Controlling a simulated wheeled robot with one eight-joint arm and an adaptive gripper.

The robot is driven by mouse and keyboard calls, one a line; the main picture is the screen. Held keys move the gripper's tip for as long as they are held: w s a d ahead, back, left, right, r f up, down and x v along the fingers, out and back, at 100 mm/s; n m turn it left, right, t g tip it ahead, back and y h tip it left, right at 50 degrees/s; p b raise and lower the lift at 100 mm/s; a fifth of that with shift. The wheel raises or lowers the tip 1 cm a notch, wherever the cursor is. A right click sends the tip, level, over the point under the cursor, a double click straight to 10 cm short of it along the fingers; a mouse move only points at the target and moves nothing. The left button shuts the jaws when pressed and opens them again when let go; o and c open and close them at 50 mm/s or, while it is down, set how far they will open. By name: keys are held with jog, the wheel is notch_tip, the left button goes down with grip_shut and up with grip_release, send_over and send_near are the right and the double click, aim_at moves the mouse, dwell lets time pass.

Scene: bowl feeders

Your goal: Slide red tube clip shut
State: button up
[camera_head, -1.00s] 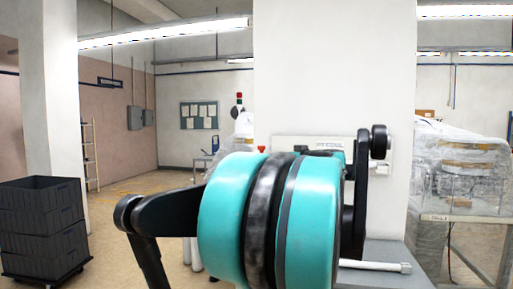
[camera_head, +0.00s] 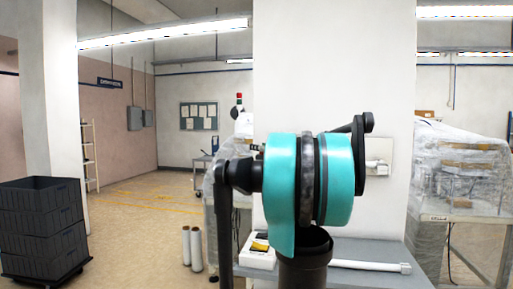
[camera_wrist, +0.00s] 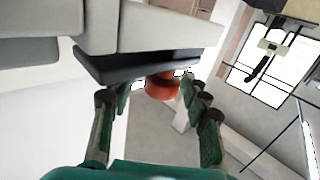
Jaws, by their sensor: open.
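In the wrist view a red-orange rounded part (camera_wrist: 162,87) shows under the dark edge of a light grey unit. It looks like the red clip, but its slide and the tube cannot be made out. My gripper (camera_wrist: 155,93) is open, with its green, dark-tipped fingers on either side of the red part. The fingers look apart from it; the exact depth is unclear. In the head view my turquoise arm hides the gripper and the red part.
The light grey unit (camera_wrist: 150,28) hangs close above the fingers. In the head view a grey bench (camera_head: 350,252) carries a white rod (camera_head: 370,266). A wrapped machine (camera_head: 465,165) stands right, dark stacked crates (camera_head: 42,230) left.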

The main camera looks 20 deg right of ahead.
jog(key=shift+w+a, duration=0.15)
jog(key=shift+w, duration=0.6)
jog(key=shift+w+a, duration=0.15)
jog(key=shift+w, duration=0.55)
grip_shut()
